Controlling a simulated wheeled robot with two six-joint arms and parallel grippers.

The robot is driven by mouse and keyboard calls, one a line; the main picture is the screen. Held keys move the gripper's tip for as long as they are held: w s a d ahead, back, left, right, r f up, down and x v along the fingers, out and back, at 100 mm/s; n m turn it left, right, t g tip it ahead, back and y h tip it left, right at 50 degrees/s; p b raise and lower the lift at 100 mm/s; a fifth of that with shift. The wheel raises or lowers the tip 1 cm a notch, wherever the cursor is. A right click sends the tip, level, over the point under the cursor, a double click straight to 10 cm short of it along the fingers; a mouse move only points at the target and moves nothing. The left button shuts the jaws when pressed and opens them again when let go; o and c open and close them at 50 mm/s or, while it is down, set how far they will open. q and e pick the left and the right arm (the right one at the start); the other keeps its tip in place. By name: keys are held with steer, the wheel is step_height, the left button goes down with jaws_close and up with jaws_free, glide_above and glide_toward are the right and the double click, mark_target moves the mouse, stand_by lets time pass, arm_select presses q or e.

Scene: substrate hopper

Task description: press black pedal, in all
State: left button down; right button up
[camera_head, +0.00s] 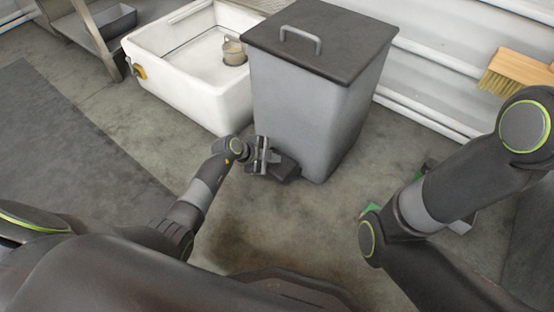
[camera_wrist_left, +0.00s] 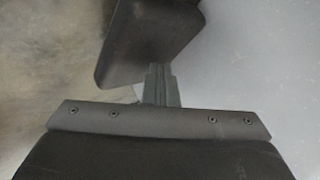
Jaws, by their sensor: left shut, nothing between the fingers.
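The grey hopper bin (camera_head: 300,100) stands on the floor with its dark lid (camera_head: 325,42) down. The black pedal (camera_head: 286,170) sticks out low at its front. My left gripper (camera_head: 264,156) is shut and empty, right beside the pedal at its left. In the left wrist view my shut fingers (camera_wrist_left: 160,85) point at a dark block, which looks like the pedal (camera_wrist_left: 150,40), with the grey bin wall (camera_wrist_left: 255,60) to the right. I cannot tell whether they touch. My right arm shows at the right, but its gripper does not show clearly.
A white tub (camera_head: 200,98) with a small metal pot (camera_head: 234,52) stands left of the bin. A brush with a wooden back (camera_head: 522,66) is at the far right. Something green (camera_head: 371,208) is partly hidden behind my right arm.

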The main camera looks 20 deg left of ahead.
mark_target(274, 164)
arm_select(q)
steer(key=shift+f+b, duration=0.3)
steer(key=shift+f, duration=0.5)
stand_by(0.4)
steer(key=shift+r+p, duration=2.1)
steer(key=shift+p, duration=0.7)
step_height(274, 164, up, 5)
steer(key=p, duration=0.6)
